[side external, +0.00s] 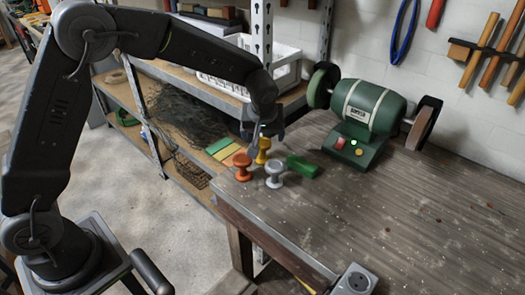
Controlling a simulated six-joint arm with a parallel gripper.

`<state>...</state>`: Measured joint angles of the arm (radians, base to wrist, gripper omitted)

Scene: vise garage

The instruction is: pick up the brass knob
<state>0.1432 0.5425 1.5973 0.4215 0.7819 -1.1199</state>
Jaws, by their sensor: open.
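The brass knob (263,151) is yellow-gold and stands upright near the left corner of the workbench (370,205). My gripper (260,138) points down just above it, with its fingers at the top of the knob. The jaws are open; whether a finger touches the knob is too small to tell. A copper-orange knob (242,165) stands to the left and nearer the camera. A silver knob (274,174) stands in front of the brass one, slightly right.
A green block (303,167) lies right of the knobs. A green bench grinder (367,113) stands at the back of the bench. A shelf with a white crate (240,88) is behind. A grey device (354,280) sits at the front edge. The right of the bench is clear.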

